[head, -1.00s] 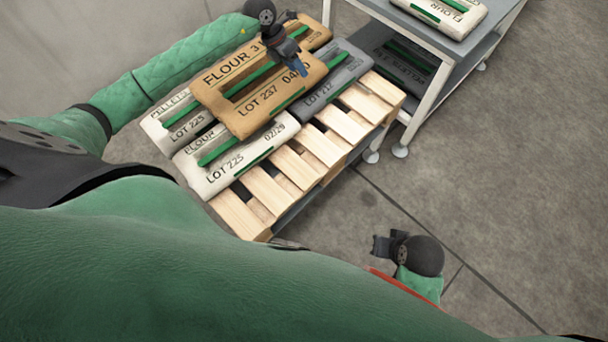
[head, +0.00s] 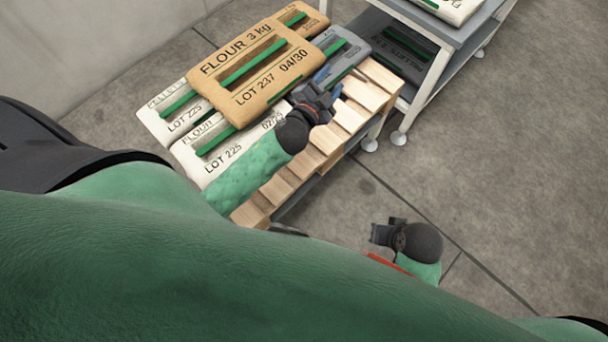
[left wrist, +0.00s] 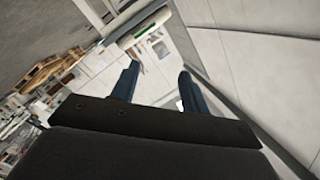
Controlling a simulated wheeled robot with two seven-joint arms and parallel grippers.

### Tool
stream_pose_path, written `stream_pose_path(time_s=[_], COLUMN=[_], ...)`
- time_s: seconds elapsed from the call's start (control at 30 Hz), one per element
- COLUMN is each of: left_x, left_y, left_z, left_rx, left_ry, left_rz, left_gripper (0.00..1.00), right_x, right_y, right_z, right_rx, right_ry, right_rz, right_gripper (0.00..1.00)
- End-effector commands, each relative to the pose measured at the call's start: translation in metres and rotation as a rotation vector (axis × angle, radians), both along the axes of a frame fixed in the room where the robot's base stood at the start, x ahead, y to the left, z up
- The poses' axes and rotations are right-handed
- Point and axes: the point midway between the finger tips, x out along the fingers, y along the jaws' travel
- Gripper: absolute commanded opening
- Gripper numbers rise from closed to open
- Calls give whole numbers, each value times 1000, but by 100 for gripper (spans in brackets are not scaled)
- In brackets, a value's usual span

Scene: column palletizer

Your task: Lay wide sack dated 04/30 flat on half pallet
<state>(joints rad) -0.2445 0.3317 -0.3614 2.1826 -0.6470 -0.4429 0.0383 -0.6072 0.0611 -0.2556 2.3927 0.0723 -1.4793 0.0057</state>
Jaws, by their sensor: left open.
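The tan flour sack dated 04/30 (head: 242,88) lies across the tops of other sacks on the wooden pallet (head: 345,118).
White sacks (head: 205,165), a grey sack (head: 345,50) and another tan sack (head: 312,20) lie on the pallet under or around the dated one. A grey shelf unit (head: 440,32) with sacks stands at the upper right. Floor on the right is clear.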

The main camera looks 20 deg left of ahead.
Motion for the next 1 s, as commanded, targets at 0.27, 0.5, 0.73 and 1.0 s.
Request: stream_pose_path(time_s=[0.27, 0.5, 0.73, 1.0], left_x=[-110, -228, -278, -280], left_y=[6, -23, -39, -40], left_z=[-97, -139, -143, -143], left_rx=[-328, -498, -545, -546], left_ry=[625, 1126, 1329, 1340], left_rz=[266, 343, 340, 340], left_gripper=[45, 45, 45, 45], right_x=[0, 2, 3, 3], right_y=[0, 0, 0, 0], right_z=[0, 1, 1, 1], right_rx=[0, 0, 0, 1], right_ry=[0, -3, -5, -5], right_rz=[1, 0, 0, 0], right_gripper=[0, 0, 0, 0])
